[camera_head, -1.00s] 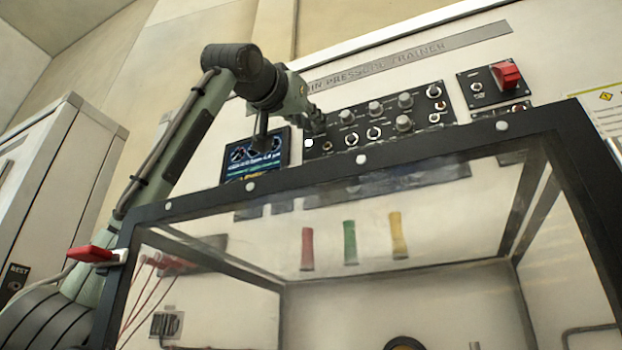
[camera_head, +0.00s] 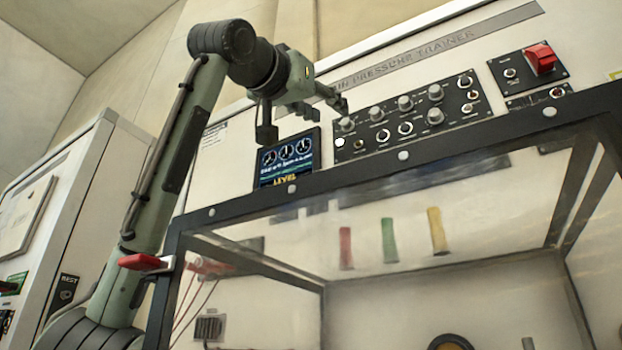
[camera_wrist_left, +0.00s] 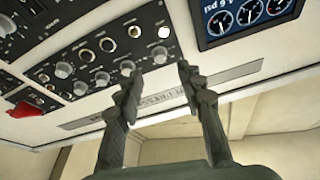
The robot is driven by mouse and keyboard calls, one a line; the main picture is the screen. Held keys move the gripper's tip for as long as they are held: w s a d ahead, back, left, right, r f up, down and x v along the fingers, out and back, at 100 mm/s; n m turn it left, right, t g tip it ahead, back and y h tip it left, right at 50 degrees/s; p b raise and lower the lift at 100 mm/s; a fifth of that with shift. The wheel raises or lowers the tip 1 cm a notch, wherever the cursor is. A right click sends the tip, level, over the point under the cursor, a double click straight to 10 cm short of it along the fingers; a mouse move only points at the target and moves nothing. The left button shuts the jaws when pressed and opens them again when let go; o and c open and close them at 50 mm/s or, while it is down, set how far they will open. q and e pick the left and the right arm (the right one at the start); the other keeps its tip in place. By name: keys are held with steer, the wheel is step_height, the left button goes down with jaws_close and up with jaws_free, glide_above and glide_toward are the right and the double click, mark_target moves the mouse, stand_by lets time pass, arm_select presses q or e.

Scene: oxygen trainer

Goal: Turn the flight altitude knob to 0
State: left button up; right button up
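The black control panel (camera_head: 420,115) carries several grey round knobs; its labels are too small to read, so I cannot tell which one is the flight altitude knob. My left gripper (camera_head: 343,105) is just above the leftmost upper knob (camera_head: 346,124), next to the screen. In the left wrist view, which shows the panel upside down, this knob (camera_wrist_left: 160,55) appears between the spread fingertips of my left gripper (camera_wrist_left: 157,73), with nothing held. The knob's pointer direction is not readable. My right gripper is not in view.
A lit gauge screen (camera_head: 287,158) sits left of the panel, and a red switch cover (camera_head: 541,58) is at its upper right. A black-framed clear box (camera_head: 320,183) stands in front, below the panel. A red-handled clamp (camera_head: 140,262) is at its left corner.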

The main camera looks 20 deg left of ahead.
arm_select(q)
steer(key=shift+v, duration=2.7)
